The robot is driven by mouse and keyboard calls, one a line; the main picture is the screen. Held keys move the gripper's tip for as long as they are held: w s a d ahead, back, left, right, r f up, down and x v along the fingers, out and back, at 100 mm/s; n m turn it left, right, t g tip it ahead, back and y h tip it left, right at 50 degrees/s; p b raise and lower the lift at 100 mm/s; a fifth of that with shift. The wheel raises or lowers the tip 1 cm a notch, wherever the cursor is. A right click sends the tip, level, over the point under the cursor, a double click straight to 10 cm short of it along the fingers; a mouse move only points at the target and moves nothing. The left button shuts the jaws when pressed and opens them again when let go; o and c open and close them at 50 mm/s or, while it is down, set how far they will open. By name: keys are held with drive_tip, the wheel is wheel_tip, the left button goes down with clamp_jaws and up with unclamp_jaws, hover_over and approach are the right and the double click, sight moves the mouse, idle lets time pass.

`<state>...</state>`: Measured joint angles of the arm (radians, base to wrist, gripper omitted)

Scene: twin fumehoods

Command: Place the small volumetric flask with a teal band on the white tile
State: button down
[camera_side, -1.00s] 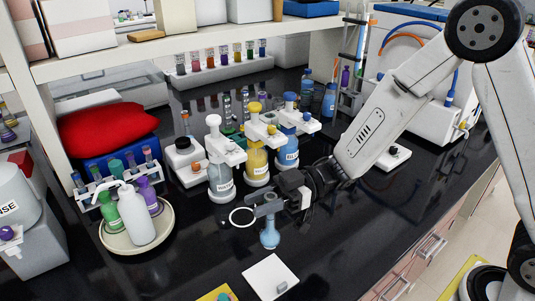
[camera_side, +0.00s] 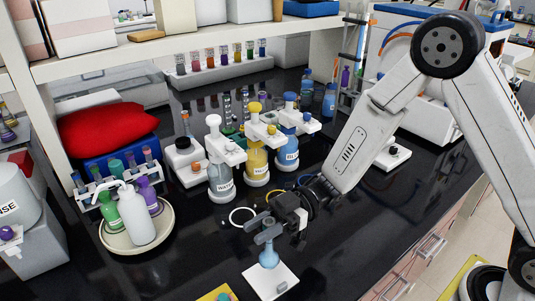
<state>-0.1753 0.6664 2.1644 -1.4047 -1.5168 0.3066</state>
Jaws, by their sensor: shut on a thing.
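My gripper (camera_side: 262,228) is shut on the neck of a small flask (camera_side: 269,256) with a rounded pale blue body. The flask hangs upright below the jaws. Its teal band cannot be made out, and the jaws cover part of its neck. The white tile (camera_side: 259,283) lies flat on the black bench near the bottom of the picture. The flask's body shows over the back part of the tile. I cannot tell whether its base touches the tile. A small grey piece (camera_side: 281,287) sits on the tile's front right part.
A yellow pad (camera_side: 213,296) is at the lower edge. The bench right of the tile is clear.

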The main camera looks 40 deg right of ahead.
sight(263, 257)
drive_tip(key=shift+f, duration=0.15)
drive_tip(key=shift+f, duration=1.8)
drive_tip(key=shift+c, duration=2.1)
unclamp_jaws()
drive_tip(key=shift+d, duration=0.15)
drive_tip(key=d, duration=1.1)
drive_tip(key=shift+d, duration=0.35)
